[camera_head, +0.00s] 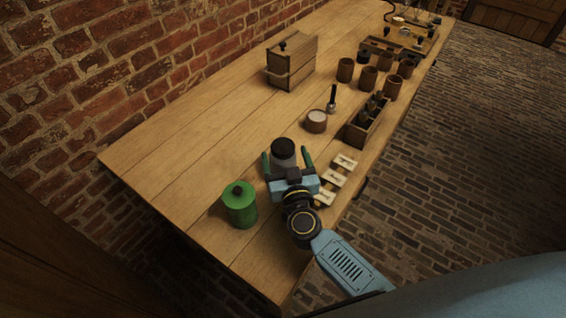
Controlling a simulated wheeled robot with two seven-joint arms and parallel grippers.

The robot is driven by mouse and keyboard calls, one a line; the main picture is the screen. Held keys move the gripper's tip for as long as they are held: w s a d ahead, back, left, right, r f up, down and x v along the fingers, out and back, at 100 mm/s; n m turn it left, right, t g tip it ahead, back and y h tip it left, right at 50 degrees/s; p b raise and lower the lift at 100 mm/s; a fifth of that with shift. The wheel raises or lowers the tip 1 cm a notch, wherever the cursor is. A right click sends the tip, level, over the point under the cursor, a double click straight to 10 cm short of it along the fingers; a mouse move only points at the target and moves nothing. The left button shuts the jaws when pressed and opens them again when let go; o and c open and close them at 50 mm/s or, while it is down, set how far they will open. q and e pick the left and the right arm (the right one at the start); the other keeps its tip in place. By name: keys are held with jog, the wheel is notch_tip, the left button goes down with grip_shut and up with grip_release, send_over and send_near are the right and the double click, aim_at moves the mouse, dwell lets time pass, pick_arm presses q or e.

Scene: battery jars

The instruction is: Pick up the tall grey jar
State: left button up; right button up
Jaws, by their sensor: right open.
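The grey jar (284,158) has a dark lid and stands on the wooden table. My right gripper (286,155) is open, with one green-tipped finger on each side of the jar. A gap seems to show between the jar and each finger, but I cannot tell about contact. The gripper body hides the jar's lower part. My left gripper is not in view.
A green lidded jar (240,207) stands close to the left of my right gripper. Pale plates (344,161) lie to its right along the table edge. Beyond are a small round pot (316,122), a wooden rack (357,135), brown cups (345,70) and a wooden box (292,65). The table's left part is clear.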

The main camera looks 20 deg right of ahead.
jog(key=w, duration=0.3)
jog(key=shift+w+d+b, duration=0.2)
jog(key=shift+w+b, duration=0.1)
jog(key=shift+c, duration=0.2)
jog(key=c, duration=1.4)
jog(key=shift+c, duration=1.2)
jog(key=shift+r, duration=0.15)
